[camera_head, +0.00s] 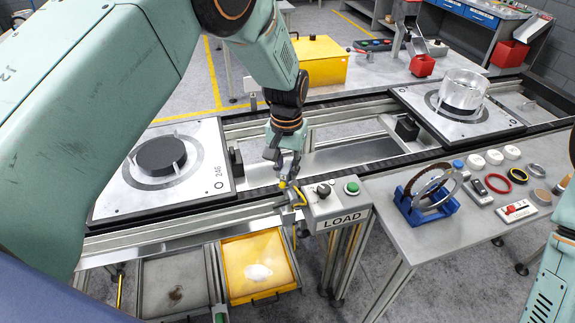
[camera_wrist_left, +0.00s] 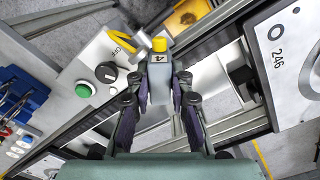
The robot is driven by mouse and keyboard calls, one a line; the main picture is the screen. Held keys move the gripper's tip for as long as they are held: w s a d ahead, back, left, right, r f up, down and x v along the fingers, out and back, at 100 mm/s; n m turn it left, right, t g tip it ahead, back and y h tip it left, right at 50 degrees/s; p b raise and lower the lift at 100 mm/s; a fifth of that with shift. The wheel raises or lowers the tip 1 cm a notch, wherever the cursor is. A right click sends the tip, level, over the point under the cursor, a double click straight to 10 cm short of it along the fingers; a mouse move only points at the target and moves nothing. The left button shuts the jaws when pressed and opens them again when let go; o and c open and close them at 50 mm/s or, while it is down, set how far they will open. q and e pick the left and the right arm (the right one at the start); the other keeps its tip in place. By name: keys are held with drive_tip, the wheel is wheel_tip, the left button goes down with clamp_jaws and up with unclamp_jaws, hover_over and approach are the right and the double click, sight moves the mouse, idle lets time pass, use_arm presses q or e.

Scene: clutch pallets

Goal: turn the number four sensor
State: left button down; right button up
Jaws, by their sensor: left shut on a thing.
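The number four sensor (camera_wrist_left: 158,74) is a small grey block with a "4" on its face and a yellow cap, seen in the left wrist view. My left gripper (camera_wrist_left: 160,100) is shut on it, with a dark finger on each side. In the head view my left gripper (camera_head: 285,168) points down at the conveyor's near rail, beside the LOAD control box (camera_head: 323,207). The sensor is mostly hidden there; a bit of yellow shows below the fingers. Only part of my right arm shows at the right edge, and its gripper is out of view.
The LOAD box has a black knob and green button (camera_head: 352,187), close beside the gripper. Pallet 246 (camera_head: 212,150) stands left on the conveyor; another pallet (camera_head: 490,125) stands right. Yellow bin (camera_head: 232,291) below; parts table (camera_head: 440,235) right.

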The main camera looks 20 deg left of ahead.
sight(287, 167)
use_arm(q)
drive_tip(key=shift+r+m, duration=0.1)
drive_tip(key=shift+m, duration=0.2)
drive_tip(key=c, duration=1.2)
unclamp_jaws()
wheel_tip(287, 167, up, 12)
